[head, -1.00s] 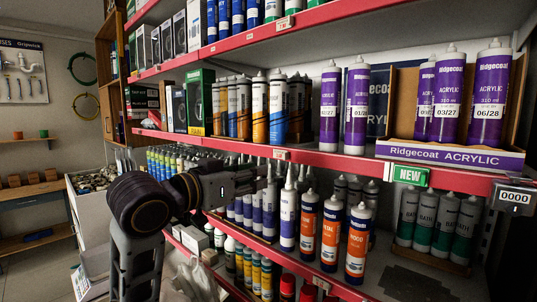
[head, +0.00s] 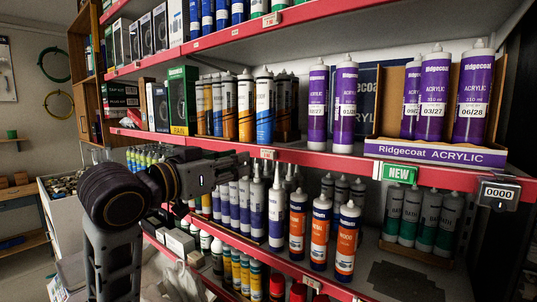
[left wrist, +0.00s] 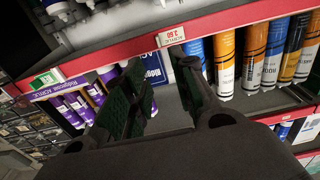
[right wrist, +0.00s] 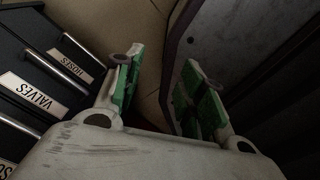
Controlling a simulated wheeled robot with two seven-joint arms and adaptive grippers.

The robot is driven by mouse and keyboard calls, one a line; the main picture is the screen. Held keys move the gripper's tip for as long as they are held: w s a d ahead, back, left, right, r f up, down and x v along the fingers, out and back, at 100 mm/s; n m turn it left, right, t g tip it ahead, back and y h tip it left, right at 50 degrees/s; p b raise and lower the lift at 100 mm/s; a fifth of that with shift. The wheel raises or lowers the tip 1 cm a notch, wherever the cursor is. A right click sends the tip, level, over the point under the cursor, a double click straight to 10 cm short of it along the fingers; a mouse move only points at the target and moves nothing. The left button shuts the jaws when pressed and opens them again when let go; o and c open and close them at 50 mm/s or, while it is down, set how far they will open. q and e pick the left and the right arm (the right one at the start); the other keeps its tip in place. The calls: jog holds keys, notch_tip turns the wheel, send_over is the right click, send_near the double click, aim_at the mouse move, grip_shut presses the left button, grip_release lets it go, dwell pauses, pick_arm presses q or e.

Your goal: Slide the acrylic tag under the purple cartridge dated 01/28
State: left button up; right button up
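The purple cartridge dated 01/28 (head: 345,104) stands upright on the middle shelf; its date is only partly readable. Another purple cartridge (head: 318,104) stands just left of it. A small price tag (head: 266,154) sits on the red shelf edge to their left; it also shows upside down in the left wrist view (left wrist: 174,37), its small print unclear. I cannot confirm that it is the acrylic tag. My left gripper (head: 244,163) is just left of and below this tag, with its fingers (left wrist: 165,90) apart and empty. My right gripper (right wrist: 160,85) is open and empty, away from the shelf.
A Ridgecoat ACRYLIC display box (head: 435,151) holds several purple cartridges at the right. A green NEW sign (head: 399,173) and a 0000 counter (head: 498,192) hang from the shelf edge. Orange-labelled cartridges (head: 321,232) crowd the lower shelf. Labelled drawers (right wrist: 35,90) are near my right gripper.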

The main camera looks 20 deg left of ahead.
pick_arm(q)
jog(key=p, duration=0.1)
send_near(272, 153)
jog(key=x, duration=0.3)
jog(key=p+x, duration=0.1)
jog(key=x, duration=0.3)
jog(key=shift+x, duration=0.75)
pick_arm(e)
jog(key=shift+s+a+r, duration=0.2)
jog(key=shift+a+r, duration=0.2)
jog(key=shift+r, duration=0.25)
jog(key=shift+s+a+r, duration=0.2)
jog(key=shift+a+r, duration=0.15)
jog(key=shift+r, duration=0.25)
pick_arm(q)
grip_shut()
pick_arm(e)
jog(key=shift+a, duration=0.35)
jog(key=shift+a, duration=0.15)
